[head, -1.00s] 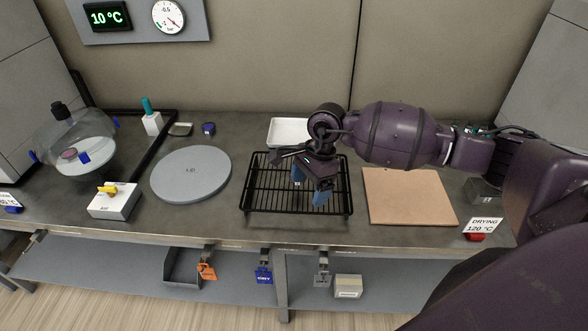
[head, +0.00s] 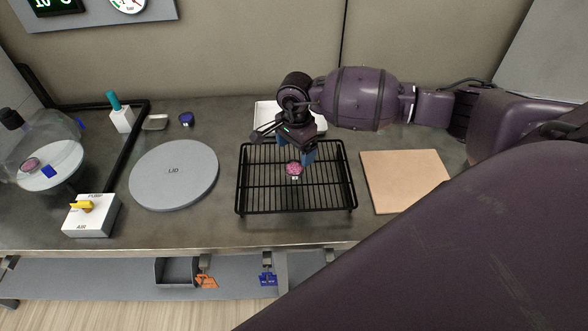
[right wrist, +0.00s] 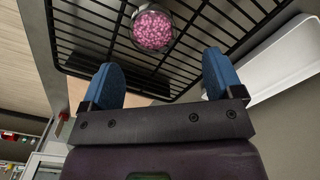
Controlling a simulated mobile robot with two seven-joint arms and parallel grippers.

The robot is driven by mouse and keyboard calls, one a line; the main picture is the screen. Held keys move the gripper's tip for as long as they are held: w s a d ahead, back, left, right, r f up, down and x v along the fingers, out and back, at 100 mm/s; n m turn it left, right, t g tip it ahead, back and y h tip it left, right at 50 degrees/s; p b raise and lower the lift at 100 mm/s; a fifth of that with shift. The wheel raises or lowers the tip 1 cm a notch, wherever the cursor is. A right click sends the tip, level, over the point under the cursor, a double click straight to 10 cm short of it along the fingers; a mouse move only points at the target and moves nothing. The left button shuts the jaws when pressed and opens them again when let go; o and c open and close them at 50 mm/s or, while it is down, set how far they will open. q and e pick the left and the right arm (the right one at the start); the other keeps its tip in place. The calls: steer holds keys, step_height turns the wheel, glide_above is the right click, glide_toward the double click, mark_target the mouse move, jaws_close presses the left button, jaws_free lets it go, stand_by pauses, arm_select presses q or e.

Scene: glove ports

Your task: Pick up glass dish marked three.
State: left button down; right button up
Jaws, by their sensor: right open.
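A small round dish of pink granules (head: 294,168) sits on the black wire rack (head: 244,193), with a small white tag at its front edge; I cannot read its number. It also shows in the right wrist view (right wrist: 152,30), ahead of the fingertips. My right gripper (head: 296,152) is open with blue fingers, over the back part of the rack just behind the dish. Nothing is between its fingers in the right wrist view (right wrist: 163,75). Another pink-filled dish (head: 31,165) is inside the glass vessel (head: 60,135) at far left. My left gripper is not in view.
A grey round lid (head: 174,175) lies left of the rack, and a tan board (head: 403,180) lies right. A white tray (head: 268,113) is behind the rack. A pump switch box (head: 92,216), an empty shallow dish (head: 155,122) and a blue-topped item (head: 186,119) stand left.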

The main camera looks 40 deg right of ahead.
mark_target(296, 170)
steer(key=f, duration=0.4)
steer(key=shift+s+a+f+p, duration=0.2)
steer(key=shift+s+f+p, duration=0.1)
steer(key=shift+s, duration=0.1)
steer(key=shift+f, duration=0.45)
steer(key=c, duration=1)
steer(key=shift+r, duration=0.1)
